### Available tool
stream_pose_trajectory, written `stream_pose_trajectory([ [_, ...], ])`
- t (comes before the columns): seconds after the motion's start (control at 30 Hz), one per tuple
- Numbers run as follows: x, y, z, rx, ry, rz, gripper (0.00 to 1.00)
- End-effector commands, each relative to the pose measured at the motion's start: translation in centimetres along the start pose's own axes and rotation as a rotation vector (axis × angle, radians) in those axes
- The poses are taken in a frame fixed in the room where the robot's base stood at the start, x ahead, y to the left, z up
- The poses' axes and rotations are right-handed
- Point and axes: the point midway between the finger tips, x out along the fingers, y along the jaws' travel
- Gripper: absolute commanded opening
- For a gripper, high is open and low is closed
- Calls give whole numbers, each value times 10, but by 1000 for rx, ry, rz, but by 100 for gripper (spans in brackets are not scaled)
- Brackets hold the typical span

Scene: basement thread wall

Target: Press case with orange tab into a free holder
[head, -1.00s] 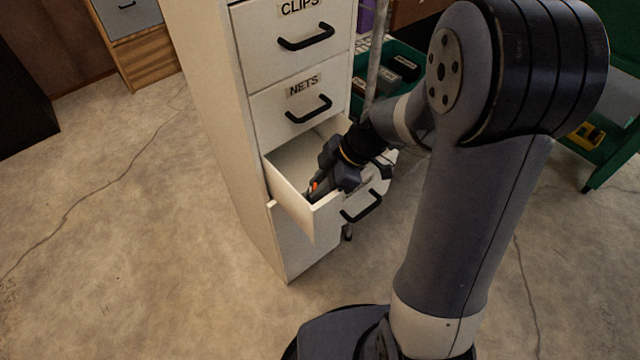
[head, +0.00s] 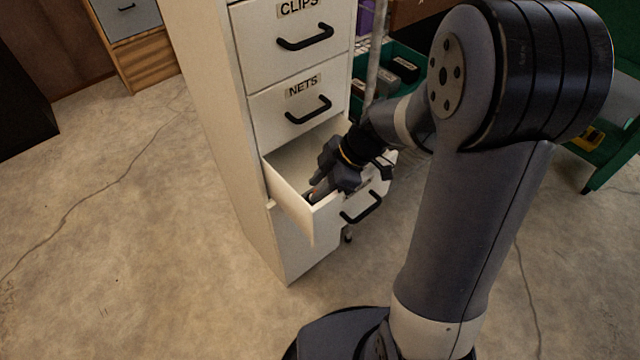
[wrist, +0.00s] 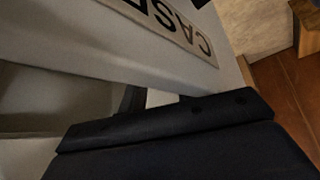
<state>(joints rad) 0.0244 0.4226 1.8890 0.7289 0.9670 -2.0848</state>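The open drawer (head: 285,187) sticks out of the white cabinet below the NETS drawer. My gripper (head: 315,190) reaches down into it, near its front left corner. The fingers are small and partly shaded there, and I cannot tell whether they are open or shut. In the wrist view a large dark shape fills the bottom, close to the drawer's pale front wall (wrist: 150,65). A label (wrist: 175,25) there reads "CASE", partly cut off. No holder can be made out.
The white cabinet (head: 215,120) stands to the left, with CLIPS and NETS drawers shut above. A green shelf (head: 412,88) with dark boxes stands behind my arm. A green rack (head: 600,165) is at right. The concrete floor at left is clear.

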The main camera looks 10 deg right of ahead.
Motion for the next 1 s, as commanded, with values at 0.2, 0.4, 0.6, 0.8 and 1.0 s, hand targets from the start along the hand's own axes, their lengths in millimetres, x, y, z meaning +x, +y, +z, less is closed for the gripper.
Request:
stream_pose_trajectory([
  [0.2,-5,-7,11,4,-13,-17,47],
  [0.4,-51,-6,6,2,-9,-4,47],
  [0.6,-90,-4,1,-2,-4,4,47],
  [0.8,-108,-5,-1,-3,-1,5,47],
  [1.0,-110,-5,-1,-4,0,5,47],
])
